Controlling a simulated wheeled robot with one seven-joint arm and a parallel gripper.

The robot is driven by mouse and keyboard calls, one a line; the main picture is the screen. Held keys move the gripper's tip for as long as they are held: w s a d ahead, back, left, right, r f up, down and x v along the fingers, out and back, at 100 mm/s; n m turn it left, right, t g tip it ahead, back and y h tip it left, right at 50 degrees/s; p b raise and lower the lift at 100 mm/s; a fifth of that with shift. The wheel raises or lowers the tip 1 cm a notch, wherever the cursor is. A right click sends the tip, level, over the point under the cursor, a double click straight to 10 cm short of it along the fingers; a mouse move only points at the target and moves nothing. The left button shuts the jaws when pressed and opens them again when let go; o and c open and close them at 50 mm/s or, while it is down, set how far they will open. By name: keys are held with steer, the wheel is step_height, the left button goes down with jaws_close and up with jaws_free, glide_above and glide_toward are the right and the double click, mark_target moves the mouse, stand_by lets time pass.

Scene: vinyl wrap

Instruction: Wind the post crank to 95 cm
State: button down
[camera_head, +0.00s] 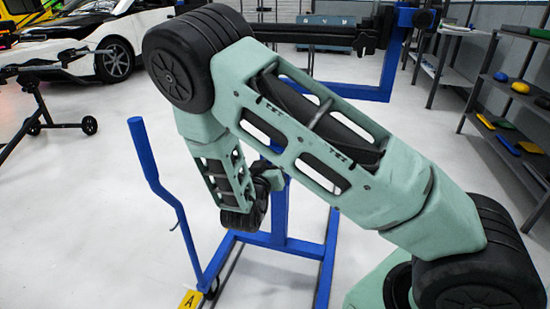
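A blue post stand (279,212) stands in front of me, its lower part visible behind my arm. A blue bent bar (158,180) rises at its left. A blue frame (391,70) shows at the upper right, next to a dark horizontal bar (320,36). My green and black arm covers much of the stand, and I cannot pick out the crank or read a height scale. The arm bends down to a dark wrist in front of the post; my gripper's fingers do not show. I cannot tell whether anything touches the crank.
A yellow tag marked A (190,299) is at the stand's lower left. A white and black car (118,55) and a black wheeled stand (45,110) are at the left. Shelves (515,140) with coloured items line the right. Pale floor (90,220) is clear at the left.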

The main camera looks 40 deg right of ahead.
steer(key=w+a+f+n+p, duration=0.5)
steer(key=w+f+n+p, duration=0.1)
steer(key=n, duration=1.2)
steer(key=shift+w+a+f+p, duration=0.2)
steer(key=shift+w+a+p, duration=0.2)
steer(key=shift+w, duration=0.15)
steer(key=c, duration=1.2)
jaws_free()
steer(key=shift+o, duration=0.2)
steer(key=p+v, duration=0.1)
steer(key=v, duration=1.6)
